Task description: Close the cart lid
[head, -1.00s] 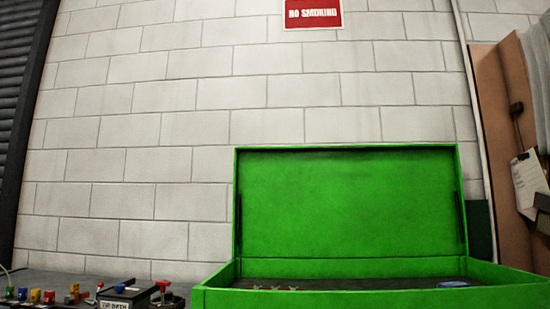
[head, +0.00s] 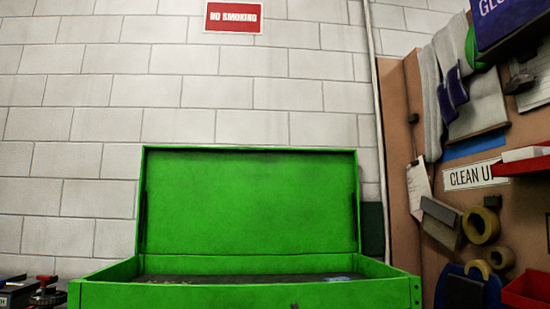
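The green cart lid (head: 248,205) stands open and upright at the back of the green cart (head: 225,294), in the lower middle of the head view. Dark struts run along both inner sides of the lid. The cart's dark inside shows as a thin strip, with a small blue thing near its right end. A small dark thing shows at the bottom edge in front of the cart; I cannot tell what it is. My gripper is not in view.
A pegboard (head: 405,105) with tape rolls (head: 480,226), red bins (head: 525,289) and a "CLEAN UP" label stands close on the right. Small items with a red knob (head: 46,280) lie at the lower left. A block wall (head: 160,60) with a NO SMOKING sign (head: 233,17) is behind.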

